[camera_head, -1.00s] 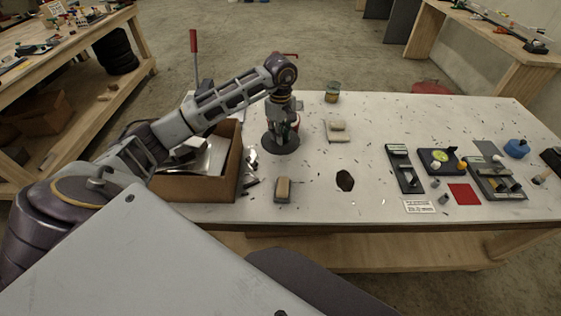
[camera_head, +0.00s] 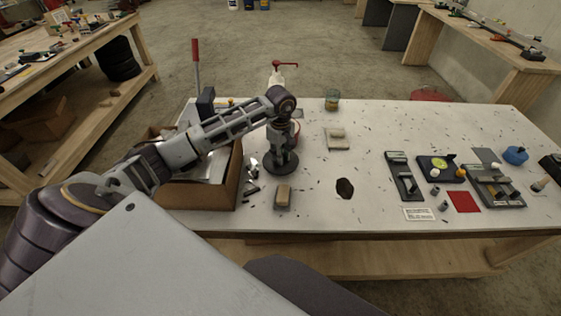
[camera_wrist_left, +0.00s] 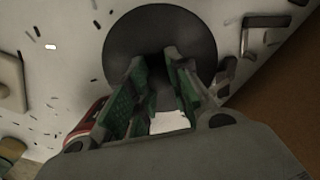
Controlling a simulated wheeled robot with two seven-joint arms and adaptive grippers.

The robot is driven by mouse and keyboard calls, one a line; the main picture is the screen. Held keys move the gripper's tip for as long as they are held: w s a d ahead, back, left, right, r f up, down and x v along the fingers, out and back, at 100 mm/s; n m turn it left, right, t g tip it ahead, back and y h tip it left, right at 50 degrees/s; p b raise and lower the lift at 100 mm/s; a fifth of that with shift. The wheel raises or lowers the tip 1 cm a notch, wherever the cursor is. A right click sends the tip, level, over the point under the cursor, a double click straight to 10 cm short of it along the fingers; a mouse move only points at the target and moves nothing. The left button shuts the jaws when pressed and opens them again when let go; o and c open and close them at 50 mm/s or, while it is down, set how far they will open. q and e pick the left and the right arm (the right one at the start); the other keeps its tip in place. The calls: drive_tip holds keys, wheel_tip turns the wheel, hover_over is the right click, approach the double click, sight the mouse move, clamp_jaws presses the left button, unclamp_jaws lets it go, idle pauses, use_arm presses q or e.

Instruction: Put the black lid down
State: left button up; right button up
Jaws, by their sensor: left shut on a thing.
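The black lid (camera_head: 268,167) is a round dark disc near the left part of the white table, just right of the cardboard box. My left gripper (camera_head: 282,158) points down over it and is shut on it, seemingly by a raised middle part that the fingers hide. In the left wrist view the lid (camera_wrist_left: 150,30) shows as a dark disc beyond the green-padded fingers (camera_wrist_left: 165,85). The lid looks level and at or very near the table top; I cannot tell whether it touches. My right gripper is not in view.
The cardboard box (camera_head: 228,190) stands close on the left. A red can (camera_wrist_left: 98,112) is beside the gripper, with a pump bottle (camera_head: 276,76) behind. A wooden-backed block (camera_head: 283,195) lies in front. A dark patch (camera_head: 345,188) and open table lie right.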

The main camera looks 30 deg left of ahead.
use_arm(q)
drive_tip(key=shift+f, duration=1.9)
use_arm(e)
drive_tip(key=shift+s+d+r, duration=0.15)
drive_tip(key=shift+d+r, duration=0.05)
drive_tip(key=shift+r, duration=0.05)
use_arm(q)
drive_tip(key=shift+f, duration=0.15)
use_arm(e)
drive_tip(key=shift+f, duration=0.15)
use_arm(q)
drive_tip(key=o, duration=0.9)
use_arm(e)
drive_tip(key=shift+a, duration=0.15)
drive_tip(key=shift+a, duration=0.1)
